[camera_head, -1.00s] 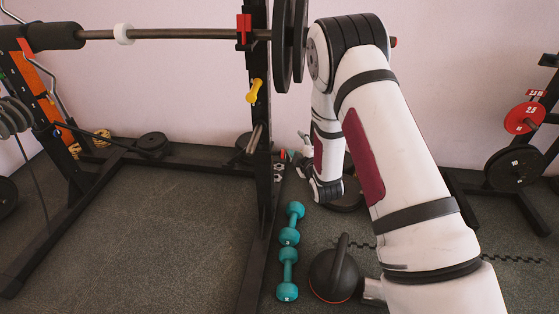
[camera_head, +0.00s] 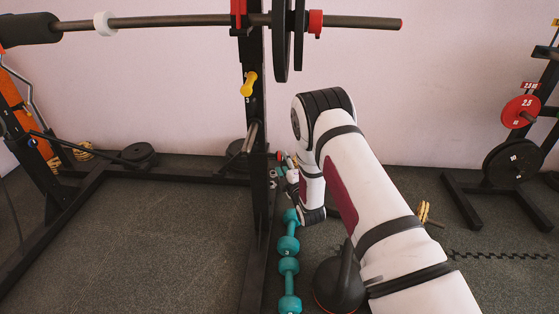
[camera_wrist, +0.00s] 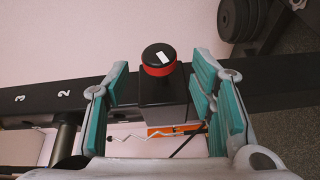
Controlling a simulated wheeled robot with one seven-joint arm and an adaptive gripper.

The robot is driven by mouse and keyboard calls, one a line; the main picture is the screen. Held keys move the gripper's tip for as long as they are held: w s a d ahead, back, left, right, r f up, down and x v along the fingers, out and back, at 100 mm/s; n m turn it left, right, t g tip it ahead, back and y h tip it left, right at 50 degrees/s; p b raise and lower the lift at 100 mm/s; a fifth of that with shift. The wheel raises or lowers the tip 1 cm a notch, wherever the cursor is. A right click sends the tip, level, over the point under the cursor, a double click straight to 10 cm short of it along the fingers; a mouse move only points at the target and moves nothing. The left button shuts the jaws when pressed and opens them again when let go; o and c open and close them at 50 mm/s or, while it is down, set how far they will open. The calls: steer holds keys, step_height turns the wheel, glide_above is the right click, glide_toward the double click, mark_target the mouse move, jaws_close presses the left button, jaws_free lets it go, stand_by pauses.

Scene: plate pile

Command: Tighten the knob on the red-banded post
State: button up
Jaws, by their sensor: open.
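The knob (camera_wrist: 158,60) is black with a red band and a white mark on its top, and shows in the wrist view. It sits on a black block (camera_wrist: 163,105) on the dark numbered post (camera_wrist: 45,100), which also shows upright in the head view (camera_head: 257,110). My gripper (camera_wrist: 160,85) is open and empty, with one teal-padded finger to the left of the knob and one to the right. Gaps show on both sides, and no contact is visible. In the head view my gripper (camera_head: 289,166) is close beside the post, small and partly hidden by my arm.
A barbell (camera_head: 180,20) with plates lies across the rack above. A yellow pin (camera_head: 248,84) sticks out of the post. Teal dumbbells (camera_head: 288,266) and a dark kettlebell (camera_head: 338,285) are on the floor below my arm. Open floor lies left of the post.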

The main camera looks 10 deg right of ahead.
mark_target(281, 159)
steer(key=shift+w+a+b, duration=0.2)
steer(key=shift+w+b, duration=0.55)
steer(key=shift+w, duration=1.9)
steer(key=c, duration=1.2)
